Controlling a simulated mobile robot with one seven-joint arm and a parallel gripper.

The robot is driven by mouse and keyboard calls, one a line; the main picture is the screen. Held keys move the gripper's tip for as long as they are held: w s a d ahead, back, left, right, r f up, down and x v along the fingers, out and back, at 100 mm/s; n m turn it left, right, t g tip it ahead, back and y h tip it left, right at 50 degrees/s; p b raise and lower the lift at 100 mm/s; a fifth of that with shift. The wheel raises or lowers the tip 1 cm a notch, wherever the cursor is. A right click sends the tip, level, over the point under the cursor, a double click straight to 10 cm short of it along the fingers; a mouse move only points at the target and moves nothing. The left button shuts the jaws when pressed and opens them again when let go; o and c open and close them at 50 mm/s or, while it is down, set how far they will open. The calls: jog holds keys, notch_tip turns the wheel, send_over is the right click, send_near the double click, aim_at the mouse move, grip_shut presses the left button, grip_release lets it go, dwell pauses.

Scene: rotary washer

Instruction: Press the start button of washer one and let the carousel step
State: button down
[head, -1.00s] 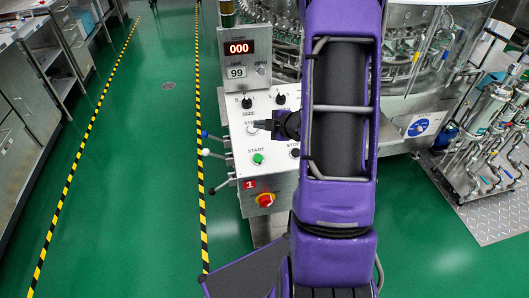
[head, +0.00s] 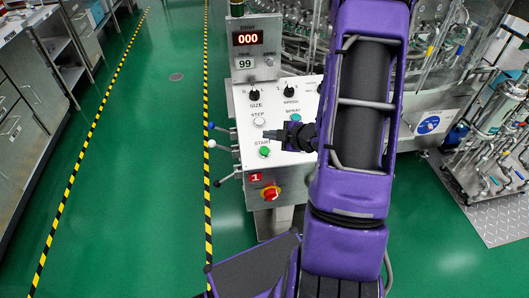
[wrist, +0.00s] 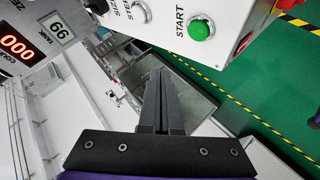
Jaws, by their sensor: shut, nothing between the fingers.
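The control panel (head: 244,160) of washer one carries a red "1" plate (head: 256,178). Its green START button (head: 264,151) is visible below the STEP button (head: 259,121). My gripper (head: 267,134) is shut and empty, reaching in from the right with its tips between these buttons in the head view. In the wrist view, the shut fingers (wrist: 160,74) point past the panel edge, and the green START button (wrist: 200,30) is up and right of them, clearly apart. The carousel (head: 440,40) is partly hidden behind my arm.
Displays above the panel read 000 (head: 248,38) and 99 (head: 244,63). A red emergency knob (head: 270,193) sits below START. Levers (head: 212,144) stick out from the panel's left side. A pump skid (head: 490,150) stands at right. Green floor is clear at left.

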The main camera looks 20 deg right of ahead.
aim_at(262, 147)
jog(key=f+b, duration=0.1)
jog(key=f, duration=0.1)
jog(key=w+f+b, duration=0.1)
jog(key=f+b, duration=0.2)
jog(key=f, duration=0.1)
jog(key=shift+w+d+f, duration=0.25)
jog(key=shift+w, duration=0.1)
jog(key=shift+f+b, duration=0.1)
jog(key=shift+b, duration=0.25)
dwell(1.3)
jog(key=shift+w+f+b, duration=0.1)
jog(key=shift+f+b, duration=0.25)
jog(key=shift+w+f+b, duration=0.1)
jog(key=shift+f+b, duration=0.3)
jog(key=shift+b, duration=0.05)
dwell(0.5)
jog(key=shift+r, duration=0.2)
jog(key=shift+s+r+p, duration=0.2)
jog(key=shift+r+p, duration=0.3)
jog(key=shift+r, duration=0.15)
jog(key=shift+s+a+r+p, duration=0.1)
jog(key=shift+s+r+p, duration=0.1)
jog(key=shift+r+p, duration=0.5)
jog(key=shift+s+a+r+p, duration=0.1)
jog(key=shift+s+r+p, duration=0.2)
jog(key=shift+r, duration=0.6)
jog(key=shift+s+r+p, duration=0.15)
jog(key=shift+r+p, duration=0.45)
jog(key=shift+r, duration=0.2)
